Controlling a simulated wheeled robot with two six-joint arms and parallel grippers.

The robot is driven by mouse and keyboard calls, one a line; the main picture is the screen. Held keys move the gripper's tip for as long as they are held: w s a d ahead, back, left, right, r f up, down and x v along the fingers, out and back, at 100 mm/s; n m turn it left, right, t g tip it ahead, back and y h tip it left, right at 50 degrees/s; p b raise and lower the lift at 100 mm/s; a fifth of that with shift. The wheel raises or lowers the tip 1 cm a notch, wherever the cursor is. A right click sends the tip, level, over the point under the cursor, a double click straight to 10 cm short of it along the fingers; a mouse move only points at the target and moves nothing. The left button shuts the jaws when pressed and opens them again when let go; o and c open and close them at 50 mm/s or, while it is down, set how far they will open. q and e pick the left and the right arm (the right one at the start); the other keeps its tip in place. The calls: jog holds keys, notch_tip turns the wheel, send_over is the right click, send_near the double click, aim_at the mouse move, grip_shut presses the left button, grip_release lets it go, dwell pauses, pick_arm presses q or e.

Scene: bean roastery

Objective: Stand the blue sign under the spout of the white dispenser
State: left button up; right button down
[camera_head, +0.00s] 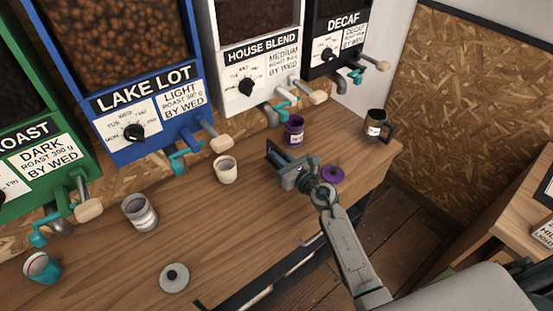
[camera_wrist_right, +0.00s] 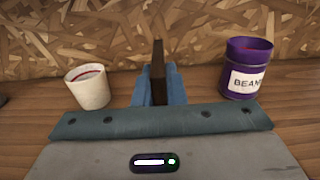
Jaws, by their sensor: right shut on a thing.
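My right gripper (camera_head: 285,163) is shut on a thin upright plate, which I take to be the blue sign (camera_head: 270,149). In the right wrist view the sign (camera_wrist_right: 158,62) shows edge-on and dark between my blue fingers; its face is hidden. The white dispenser (camera_head: 231,22), labelled HOUSE BLEND, stands at the back, with its spout (camera_head: 279,108) over the counter. My right gripper is in front of that spout, low over the counter. My left gripper is not in view.
A purple canister (camera_head: 294,130) stands near the white dispenser's spout. A white cup (camera_head: 226,170) is left of my gripper, a purple lid (camera_head: 332,174) right of it. A dark mug (camera_head: 377,128) stands at the counter's right end. Front-middle wood (camera_head: 235,220) is bare.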

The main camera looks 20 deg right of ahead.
jog(key=shift+w+a, duration=0.1)
jog(key=shift+w, duration=0.6)
notch_tip(320, 180, down, 3)
jog(key=shift+w+a+r+b, duration=0.1)
jog(key=shift+w+b, duration=0.05)
jog(key=shift+b, duration=0.35)
jog(key=shift+f, duration=0.4)
jog(key=shift+f, duration=0.1)
jog(key=shift+f+b, duration=0.15)
jog(key=shift+b, duration=0.15)
jog(key=c, duration=1.5)
grip_release()
